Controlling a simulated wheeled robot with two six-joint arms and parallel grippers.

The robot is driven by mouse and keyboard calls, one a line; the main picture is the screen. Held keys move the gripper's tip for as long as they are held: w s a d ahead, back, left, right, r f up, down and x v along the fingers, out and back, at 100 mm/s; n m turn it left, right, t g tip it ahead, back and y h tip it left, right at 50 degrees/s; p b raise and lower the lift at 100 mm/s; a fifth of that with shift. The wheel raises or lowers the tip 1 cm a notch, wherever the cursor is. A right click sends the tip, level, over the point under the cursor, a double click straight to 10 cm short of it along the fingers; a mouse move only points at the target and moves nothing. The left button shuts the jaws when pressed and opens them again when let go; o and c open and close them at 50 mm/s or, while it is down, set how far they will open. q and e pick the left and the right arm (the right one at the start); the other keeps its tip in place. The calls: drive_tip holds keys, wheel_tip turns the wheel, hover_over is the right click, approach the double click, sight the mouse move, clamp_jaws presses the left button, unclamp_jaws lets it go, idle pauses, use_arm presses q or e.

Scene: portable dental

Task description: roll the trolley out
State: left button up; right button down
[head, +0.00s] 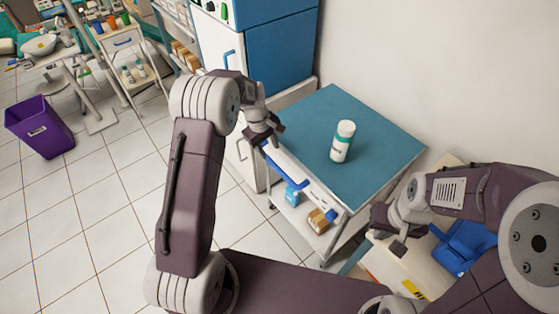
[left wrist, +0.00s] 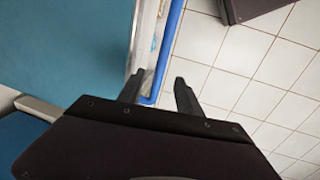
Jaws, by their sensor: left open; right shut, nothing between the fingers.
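The trolley (head: 375,112) stands by the wall, with a teal top and a blue handle bar (head: 327,207) along its near edge. A white bottle with a green label (head: 342,142) stands upright on the top. My left gripper (head: 263,138) is open at the left end of the handle. In the left wrist view the blue bar (left wrist: 168,50) runs between the open fingers of my left gripper (left wrist: 160,85), closer to the left finger. My right gripper (head: 395,235) is shut and empty, to the right of the trolley's near corner, apart from the handle.
Small boxes (head: 319,220) sit on the trolley's lower shelf. A blue and white cabinet (head: 280,55) stands close behind it. A cream unit with a blue item (head: 463,246) is at the right. A purple bin (head: 40,127) stands at the left. The tiled floor (head: 95,205) on the left is clear.

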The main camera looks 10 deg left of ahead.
sight(273, 163)
use_arm(q)
drive_tip(key=f, duration=0.5)
drive_tip(key=w+d+f+b, duration=0.1)
drive_tip(key=f, duration=0.2)
drive_tip(key=shift+f, duration=0.25)
clamp_jaws()
idle(1.1)
